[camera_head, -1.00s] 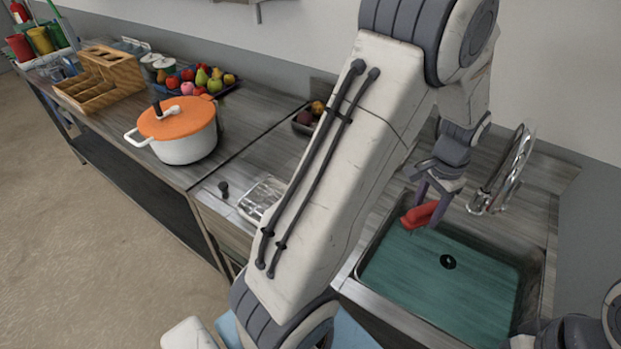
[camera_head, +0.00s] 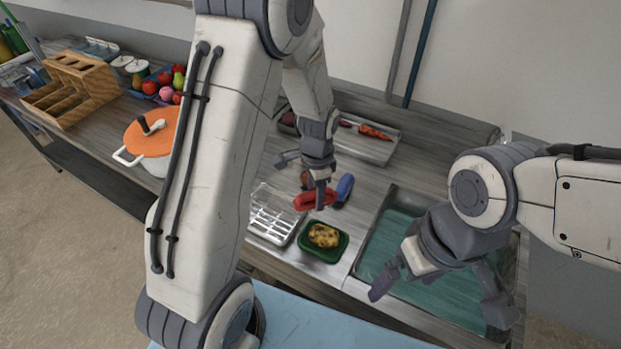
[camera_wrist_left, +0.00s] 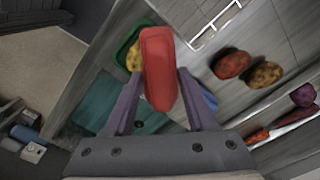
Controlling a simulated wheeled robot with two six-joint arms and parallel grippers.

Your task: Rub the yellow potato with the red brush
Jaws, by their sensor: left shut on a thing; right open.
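The red brush (camera_head: 311,201) is held by my left gripper (camera_head: 318,188), above the counter and clear of the potato. In the left wrist view the red brush (camera_wrist_left: 159,68) lies between the fingers of the left gripper (camera_wrist_left: 158,86), which are shut on it. The yellow potato (camera_head: 324,235) sits in a small green tray (camera_head: 326,254) in front of the brush. In the left wrist view the yellow potato (camera_wrist_left: 134,58) is partly hidden behind the brush. My right gripper (camera_head: 441,296) is open and empty over the sink.
A metal rack (camera_head: 272,218) stands left of the green tray, and the sink (camera_head: 378,250) is to its right. A blue object (camera_head: 345,187) lies close behind the brush. A metal tray (camera_head: 372,148) with vegetables is at the back. A white pot (camera_head: 150,166) with an orange lid stands left.

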